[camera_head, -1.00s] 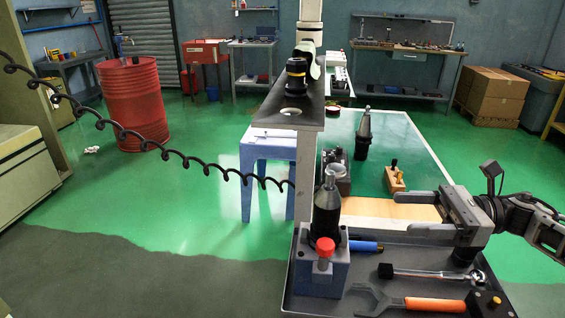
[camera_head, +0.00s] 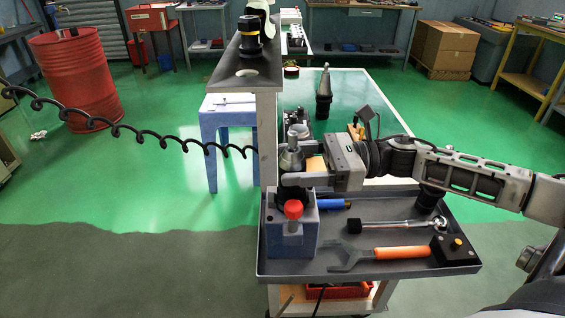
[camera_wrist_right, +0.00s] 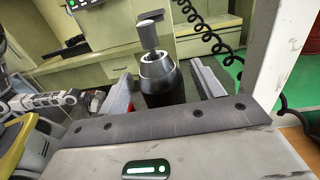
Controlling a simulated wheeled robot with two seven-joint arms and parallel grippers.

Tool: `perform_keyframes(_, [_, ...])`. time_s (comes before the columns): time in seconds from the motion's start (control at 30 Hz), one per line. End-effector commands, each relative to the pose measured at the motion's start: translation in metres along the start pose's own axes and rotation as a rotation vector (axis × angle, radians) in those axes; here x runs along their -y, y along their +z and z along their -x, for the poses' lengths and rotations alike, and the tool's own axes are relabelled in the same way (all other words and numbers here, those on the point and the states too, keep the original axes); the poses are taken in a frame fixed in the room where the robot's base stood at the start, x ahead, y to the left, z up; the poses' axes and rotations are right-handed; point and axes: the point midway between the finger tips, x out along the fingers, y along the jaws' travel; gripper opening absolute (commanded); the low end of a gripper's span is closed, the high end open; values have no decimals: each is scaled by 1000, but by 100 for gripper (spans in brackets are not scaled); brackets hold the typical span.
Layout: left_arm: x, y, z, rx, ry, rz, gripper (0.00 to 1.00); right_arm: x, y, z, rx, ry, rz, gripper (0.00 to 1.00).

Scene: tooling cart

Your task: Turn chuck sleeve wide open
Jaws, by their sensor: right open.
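The chuck (camera_head: 291,160) stands upright in a grey-blue holder block (camera_head: 292,238) with a red knob (camera_head: 293,209). It has a silver conical top, a dark lower body and a short grey rod sticking up from it. My right gripper (camera_head: 288,168) reaches in level from the right at the chuck's height. In the right wrist view, the chuck (camera_wrist_right: 156,72) stands between the two spread fingers, with gaps visible on both sides. The near finger hides part of the chuck's dark body in the head view. My left gripper is not in view.
The grey tray (camera_head: 376,269) holds an orange-handled wrench (camera_head: 400,253), a ratchet (camera_head: 390,226), a blue-handled tool (camera_head: 333,204) and a black box (camera_head: 455,248). A post and shelf (camera_head: 246,76) stand close behind the chuck. A tapered tool holder (camera_head: 324,95) stands farther back.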

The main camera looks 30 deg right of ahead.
Motion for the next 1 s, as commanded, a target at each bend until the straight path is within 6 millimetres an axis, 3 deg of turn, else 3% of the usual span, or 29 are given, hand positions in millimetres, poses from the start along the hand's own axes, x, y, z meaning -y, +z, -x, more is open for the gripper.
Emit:
perform_keyframes(0.23, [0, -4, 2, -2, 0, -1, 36, 0, 1, -21, 2, 1, 0, 66])
perform_keyframes(0.6, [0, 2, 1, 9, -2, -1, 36, 0, 0, -24, 1, 0, -1, 66])
perform_keyframes(0.77, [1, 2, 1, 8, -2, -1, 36, 0, 0, -24, 1, 0, -1, 25])
perform_keyframes(1.0, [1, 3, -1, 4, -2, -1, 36, 0, -2, -24, 1, 9, 1, 22])
